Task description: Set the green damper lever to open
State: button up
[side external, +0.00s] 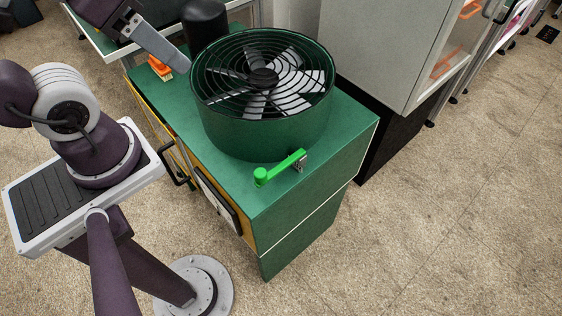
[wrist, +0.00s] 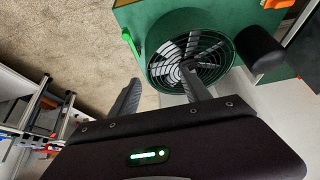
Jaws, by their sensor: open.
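The bright green damper lever (side external: 280,167) lies on top of the green cabinet (side external: 345,125), just in front of the round fan housing (side external: 265,125). Its round knob is at the left end, and a small metal bracket is at its right end. In the wrist view the lever (wrist: 131,42) is at the upper left, beside the fan (wrist: 188,58). My gripper (side external: 165,50) is at the upper left of the side view, behind and left of the fan and well apart from the lever. In the wrist view my gripper (wrist: 160,78) is open and empty, its fingers spread.
A black cylinder (side external: 205,22) stands on the cabinet behind the fan. An orange part (side external: 159,67) sits at the cabinet's left edge. A grey cabinet (side external: 385,45) stands close on the right. The carpeted floor (side external: 400,230) in front is clear.

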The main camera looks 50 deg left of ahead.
jog(key=shift+c, duration=1.4)
jog(key=w+g, duration=0.1)
jog(key=w, duration=0.1)
jog(key=w+d+f+n+g, duration=0.1)
jog(key=w, duration=0.1)
jog(key=w+d+f+g+h, duration=0.1)
jog(key=w, duration=0.1)
jog(key=shift+w+d+f+n+g, duration=0.15)
jog(key=shift+d+f+n+g, duration=0.15)
jog(key=shift+n, duration=0.1)
grip_shut()
jog(key=n+g+h, duration=0.1)
jog(key=n+g, duration=0.3)
jog(key=g, duration=0.2)
send_over(273, 172)
jog(key=w+a, duration=0.3)
jog(key=f, duration=1.4)
jog(key=shift+w+a+f, duration=0.1)
jog(key=shift+a+f, duration=0.1)
jog(key=shift+f, duration=0.15)
jog(key=x, duration=0.9)
jog(key=shift+f, duration=0.35)
jog(key=shift+d+n+t+h, duration=0.4)
jog(key=shift+d+n, duration=0.6)
jog(key=shift+n, duration=0.2)
